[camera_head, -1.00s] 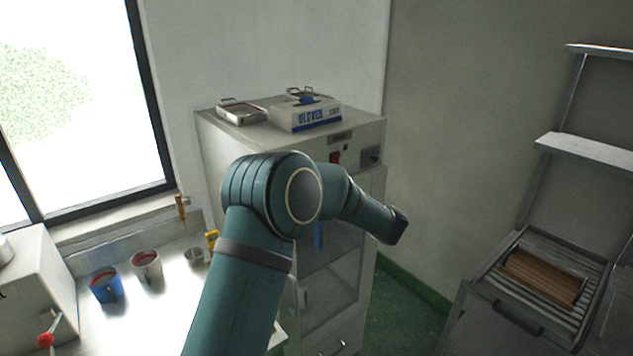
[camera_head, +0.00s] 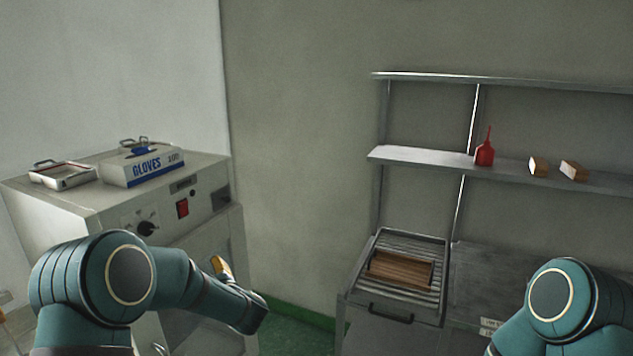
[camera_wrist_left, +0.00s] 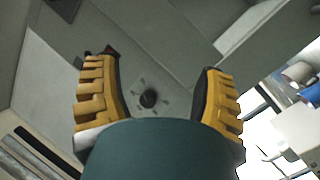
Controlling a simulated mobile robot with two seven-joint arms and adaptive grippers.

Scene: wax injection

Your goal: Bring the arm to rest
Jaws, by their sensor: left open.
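My left arm (camera_head: 125,280) comes in from the lower left in the head view, bent at a teal joint in front of the oven-like cabinet (camera_head: 195,222). One yellow finger of my left gripper (camera_head: 222,268) shows behind the forearm. In the left wrist view, my left gripper (camera_wrist_left: 155,62) has its two yellow fingers spread wide, with nothing between them. A grey face with a black knob (camera_wrist_left: 148,98) lies beyond the fingers. My right arm (camera_head: 562,300) shows only as a teal joint at the lower right. Its gripper is out of view.
A glove box (camera_head: 142,168) and a metal tray (camera_head: 62,175) sit on the cabinet. A slatted rack with a brown block (camera_head: 400,269) stands right of centre. A shelf above holds a red bottle (camera_head: 485,152) and two small blocks (camera_head: 538,166). Green floor shows between cabinet and rack.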

